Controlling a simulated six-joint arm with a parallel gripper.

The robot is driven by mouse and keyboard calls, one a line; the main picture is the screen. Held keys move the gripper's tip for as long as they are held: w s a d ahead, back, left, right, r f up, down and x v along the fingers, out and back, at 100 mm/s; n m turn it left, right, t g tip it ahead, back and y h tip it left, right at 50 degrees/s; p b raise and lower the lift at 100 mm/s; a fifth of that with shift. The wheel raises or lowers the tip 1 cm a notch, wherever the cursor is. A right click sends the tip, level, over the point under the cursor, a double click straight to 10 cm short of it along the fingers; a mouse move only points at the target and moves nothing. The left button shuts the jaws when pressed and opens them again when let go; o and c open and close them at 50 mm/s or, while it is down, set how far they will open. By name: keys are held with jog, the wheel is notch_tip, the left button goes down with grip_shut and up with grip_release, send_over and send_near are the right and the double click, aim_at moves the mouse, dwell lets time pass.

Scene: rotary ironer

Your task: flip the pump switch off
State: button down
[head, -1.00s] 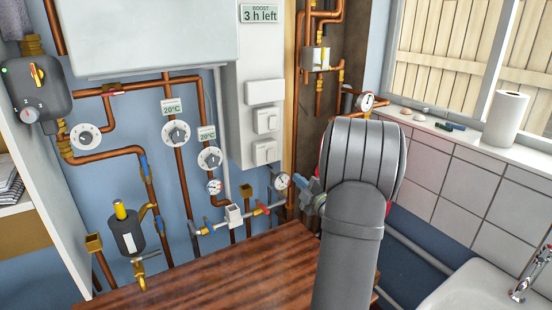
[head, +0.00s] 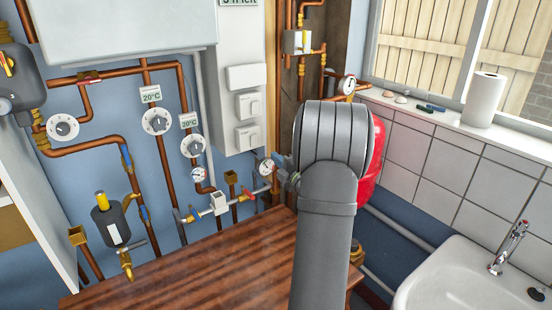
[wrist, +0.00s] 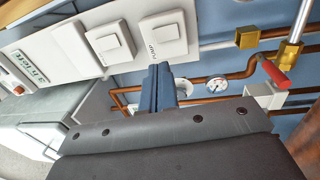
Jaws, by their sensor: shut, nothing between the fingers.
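The pump switch (wrist: 165,32) is a white square rocker on a white plate, with a sideways "PUMP" label beside it in the wrist view. In the head view it is the lower switch (head: 248,136) on the white wall panel. I cannot tell which way its rocker is tipped. My gripper (wrist: 159,70) is shut and empty, its blue-grey fingertips just below the pump switch's plate in the wrist picture. Whether they touch it is not clear. In the head view my arm hides most of the gripper.
A similar switch (wrist: 108,40) and a blank cover (wrist: 72,45) adjoin the pump switch. Copper pipes, a gauge (wrist: 217,85) and a red-handled valve (wrist: 274,72) lie close to the right. A red tank (head: 372,165) stands behind my arm, above a wooden worktop (head: 200,272).

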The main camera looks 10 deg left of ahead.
aim_at(255, 138)
jog(key=x, duration=1)
jog(key=shift+f, duration=0.1)
jog(key=shift+w+a, duration=0.35)
jog(key=shift+w, duration=0.05)
jog(key=shift+w+a+r, duration=0.15)
jog(key=shift+r, duration=0.1)
jog(key=r+v, duration=0.3)
jog(key=v, duration=1)
jog(key=shift+s+d, duration=0.4)
jog(key=shift+d, duration=0.05)
jog(key=shift+r, duration=0.15)
